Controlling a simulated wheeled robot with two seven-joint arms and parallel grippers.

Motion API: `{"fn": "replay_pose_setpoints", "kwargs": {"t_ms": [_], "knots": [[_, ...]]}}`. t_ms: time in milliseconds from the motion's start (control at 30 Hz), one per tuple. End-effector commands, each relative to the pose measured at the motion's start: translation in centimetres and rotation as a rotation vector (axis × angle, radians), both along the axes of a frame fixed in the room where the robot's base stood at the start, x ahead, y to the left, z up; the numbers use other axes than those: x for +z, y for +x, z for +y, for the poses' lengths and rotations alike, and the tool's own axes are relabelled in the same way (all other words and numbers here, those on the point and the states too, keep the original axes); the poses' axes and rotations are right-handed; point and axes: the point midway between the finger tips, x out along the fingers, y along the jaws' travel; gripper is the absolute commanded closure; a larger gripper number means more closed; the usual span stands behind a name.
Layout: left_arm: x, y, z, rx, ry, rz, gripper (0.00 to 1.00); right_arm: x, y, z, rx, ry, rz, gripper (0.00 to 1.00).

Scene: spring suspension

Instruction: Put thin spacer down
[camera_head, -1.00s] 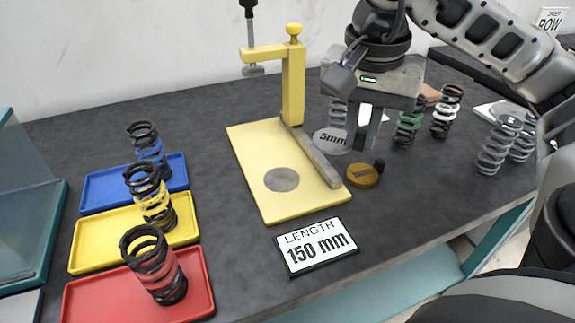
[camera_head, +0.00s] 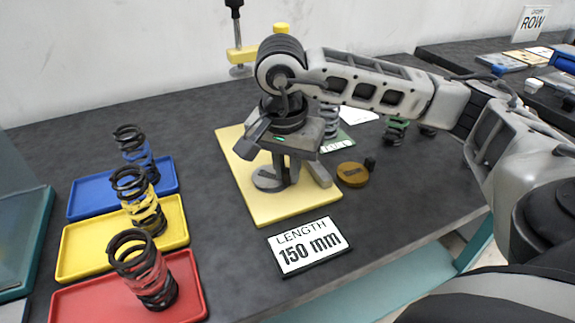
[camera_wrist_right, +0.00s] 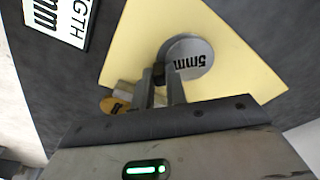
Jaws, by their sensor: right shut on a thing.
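The thin spacer, a grey disc marked 5mm, shows in the head view (camera_head: 266,180) and in the right wrist view (camera_wrist_right: 190,56). The disc is over the yellow base plate (camera_head: 262,208) of the press stand, covering the round grey pad there. I cannot tell whether it touches the pad. My right arm hides most of the stand's post. My left gripper is not in view.
A brown-gold disc (camera_head: 352,174) with a black knob lies right of the plate. A LENGTH 150 mm sign (camera_head: 308,246) lies in front. Blue (camera_head: 168,184), yellow (camera_head: 70,262) and red (camera_head: 198,292) trays with springs stand left.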

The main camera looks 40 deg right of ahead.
Motion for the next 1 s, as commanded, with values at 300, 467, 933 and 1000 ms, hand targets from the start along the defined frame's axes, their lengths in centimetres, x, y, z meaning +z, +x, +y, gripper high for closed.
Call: {"fn": "replay_pose_setpoints", "kwargs": {"t_ms": [300, 467, 933, 1000], "knots": [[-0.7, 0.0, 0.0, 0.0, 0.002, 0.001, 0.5, -0.5, 0.0, 0.0, 0.0, 0.001, -0.001, 1.0], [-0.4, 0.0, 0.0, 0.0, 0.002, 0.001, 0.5, -0.3, 0.0, 0.0, 0.0, 0.0, 0.0, 0.64], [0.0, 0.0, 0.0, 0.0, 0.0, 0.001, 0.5, 3.0, -0.1, 0.3, 0.001, 0.002, -0.005, 0.64], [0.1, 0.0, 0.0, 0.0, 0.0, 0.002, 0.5, 4.6, -0.2, 0.5, 0.002, 0.002, -0.005, 0.64]]}}
